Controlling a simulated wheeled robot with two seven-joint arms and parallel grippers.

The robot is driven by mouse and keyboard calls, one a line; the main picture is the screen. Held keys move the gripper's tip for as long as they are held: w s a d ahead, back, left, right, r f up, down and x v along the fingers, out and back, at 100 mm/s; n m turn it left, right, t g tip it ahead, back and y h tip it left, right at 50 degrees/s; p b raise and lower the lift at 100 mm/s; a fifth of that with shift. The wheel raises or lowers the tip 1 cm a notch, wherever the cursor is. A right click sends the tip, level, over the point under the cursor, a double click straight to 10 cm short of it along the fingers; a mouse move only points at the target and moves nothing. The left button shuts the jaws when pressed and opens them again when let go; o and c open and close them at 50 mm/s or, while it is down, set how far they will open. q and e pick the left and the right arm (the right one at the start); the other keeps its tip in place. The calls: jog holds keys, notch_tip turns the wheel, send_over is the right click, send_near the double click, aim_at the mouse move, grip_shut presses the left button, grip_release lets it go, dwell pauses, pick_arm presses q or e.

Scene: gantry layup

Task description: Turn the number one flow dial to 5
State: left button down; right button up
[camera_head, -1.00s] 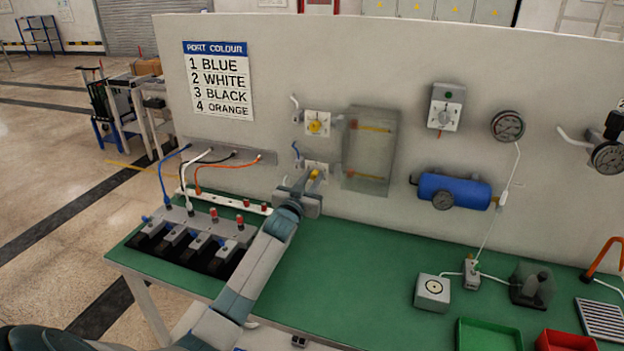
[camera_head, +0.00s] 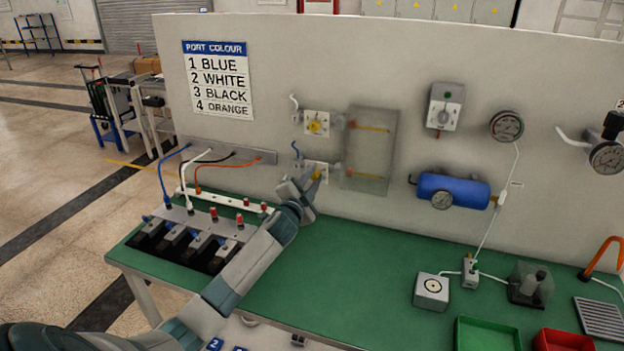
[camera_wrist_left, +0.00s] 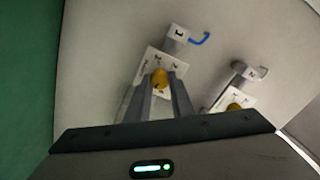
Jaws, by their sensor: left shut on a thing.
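The lower flow dial (camera_head: 318,166) has a white square plate, a yellow knob and a blue hose (camera_head: 296,150) above it to the left. My left gripper (camera_head: 316,178) is at this dial and partly hides it. In the left wrist view the yellow knob (camera_wrist_left: 159,77) sits between the two fingers of my left gripper (camera_wrist_left: 162,88), which is shut on it. The numbers on the plate are too small to read. A second dial (camera_head: 316,123) with a yellow knob and a white hose is above it. My right gripper is not in view.
A sign (camera_head: 218,80) on the panel lists port 1 as blue. A clear cover (camera_head: 369,150) stands out from the panel just right of the dials. Cabled grey units (camera_head: 190,240) stand on the green bench at left. The bench middle is clear.

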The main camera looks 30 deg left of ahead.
pick_arm(q)
jog(key=shift+m, duration=1.3)
jog(key=shift+f, duration=0.1)
jog(key=c, duration=1.5)
grip_release()
jog(key=shift+c, duration=0.2)
jog(key=shift+s, duration=0.1)
jog(key=b+v, duration=0.4)
jog(key=v, duration=1.3)
jog(key=shift+b, duration=0.3)
jog(key=shift+s+f, duration=0.1)
jog(key=shift+s, duration=0.05)
